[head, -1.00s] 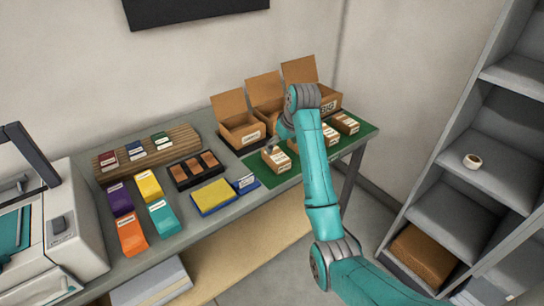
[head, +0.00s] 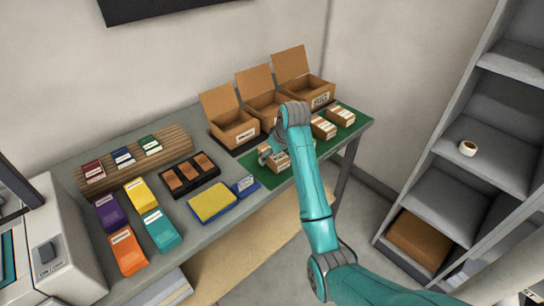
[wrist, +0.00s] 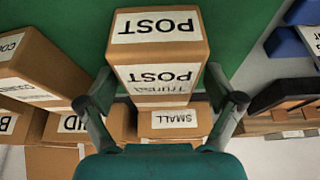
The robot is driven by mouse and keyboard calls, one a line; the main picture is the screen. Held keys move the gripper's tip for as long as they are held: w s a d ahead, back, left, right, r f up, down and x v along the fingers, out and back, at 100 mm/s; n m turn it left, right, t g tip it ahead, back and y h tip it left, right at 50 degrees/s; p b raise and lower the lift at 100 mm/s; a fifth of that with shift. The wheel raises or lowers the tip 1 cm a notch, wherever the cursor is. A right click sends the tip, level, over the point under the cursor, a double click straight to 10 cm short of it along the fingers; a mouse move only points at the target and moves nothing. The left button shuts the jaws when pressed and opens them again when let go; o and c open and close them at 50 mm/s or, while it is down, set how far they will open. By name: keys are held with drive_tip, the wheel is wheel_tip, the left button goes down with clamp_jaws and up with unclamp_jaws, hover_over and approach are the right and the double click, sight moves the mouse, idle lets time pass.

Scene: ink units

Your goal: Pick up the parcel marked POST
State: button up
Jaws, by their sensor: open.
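The parcel marked POST (wrist: 160,45) is a brown box with white labels reading POST, upside down in the wrist view. In the head view the parcel (head: 281,163) lies on the green mat (head: 258,176), the leftmost of the parcels there, partly hidden by my arm. My gripper (wrist: 160,101) is open, with one finger to each side of the parcel in the wrist view. Gaps show between the fingers and the box. In the head view my gripper (head: 268,154) is low beside and over the parcel, its fingertips hard to make out.
Other parcels (head: 323,127) stand to the right on the mat. Open cartons, including one marked SMALL (wrist: 175,121), stand behind. A blue card holder (head: 245,185) and yellow pad (head: 212,203) lie to the left. A shelf unit (head: 438,195) stands at right.

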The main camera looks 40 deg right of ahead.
drive_tip(key=shift+f, duration=0.25)
idle(0.4)
drive_tip(key=shift+c, duration=0.3)
drive_tip(key=c, duration=1.4)
drive_tip(key=shift+o, duration=0.2)
drive_tip(key=shift+r, duration=0.15)
